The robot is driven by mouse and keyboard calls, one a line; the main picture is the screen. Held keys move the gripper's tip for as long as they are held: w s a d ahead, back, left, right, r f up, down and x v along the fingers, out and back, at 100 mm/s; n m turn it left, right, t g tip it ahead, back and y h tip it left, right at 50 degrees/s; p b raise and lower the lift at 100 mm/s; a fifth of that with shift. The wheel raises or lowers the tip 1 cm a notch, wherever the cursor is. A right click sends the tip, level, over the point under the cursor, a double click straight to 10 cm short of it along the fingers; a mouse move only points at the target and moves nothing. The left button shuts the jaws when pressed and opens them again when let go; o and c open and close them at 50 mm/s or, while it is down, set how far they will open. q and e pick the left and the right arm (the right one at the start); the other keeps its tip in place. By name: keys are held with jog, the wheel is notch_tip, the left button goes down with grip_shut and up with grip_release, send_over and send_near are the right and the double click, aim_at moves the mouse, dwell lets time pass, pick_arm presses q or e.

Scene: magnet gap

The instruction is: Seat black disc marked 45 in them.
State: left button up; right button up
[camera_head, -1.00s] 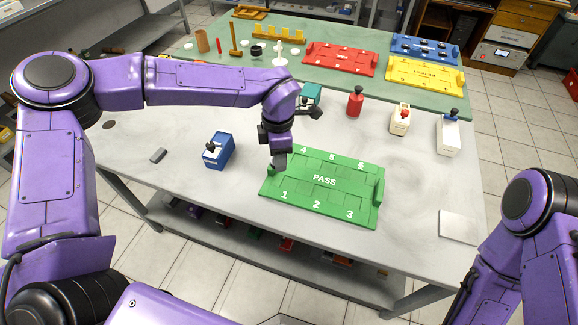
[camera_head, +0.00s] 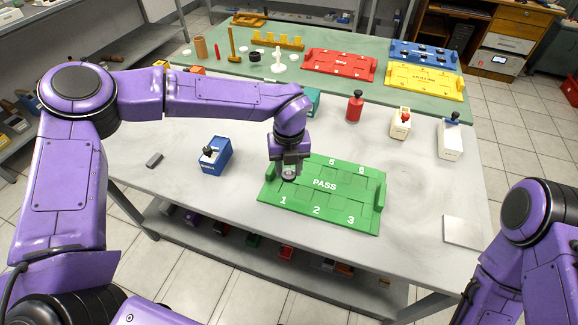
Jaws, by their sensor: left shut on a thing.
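My left gripper (camera_head: 289,174) is over the left part of the green tray (camera_head: 330,199) marked PASS, near its top left corner. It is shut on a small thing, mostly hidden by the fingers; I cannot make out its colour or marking. Whether it touches the tray I cannot tell. The label 4 is hidden behind the gripper; 1, 2, 3, 5 and 6 show. A small black disc-like piece (camera_head: 254,53) lies on the green mat at the back, too small to read a marking. My right arm shows at the right edge, but its gripper is not in view.
Red (camera_head: 339,65) and yellow (camera_head: 425,81) trays lie on the mat. A pale plate (camera_head: 463,231) lies at right.

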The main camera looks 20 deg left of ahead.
aim_at(288, 188)
pick_arm(q)
jog(key=shift+w+f+b, duration=0.1)
jog(key=shift+f+b, duration=1.7)
jog(key=shift+f, duration=1.05)
jog(key=shift+f, duration=0.15)
jog(key=o, duration=1.1)
jog(key=shift+c, duration=0.2)
jog(key=shift+c, duration=0.4)
jog(key=c, duration=0.4)
jog(key=shift+c, duration=0.2)
jog(key=shift+r+p, duration=1.9)
jog(key=shift+r, duration=0.45)
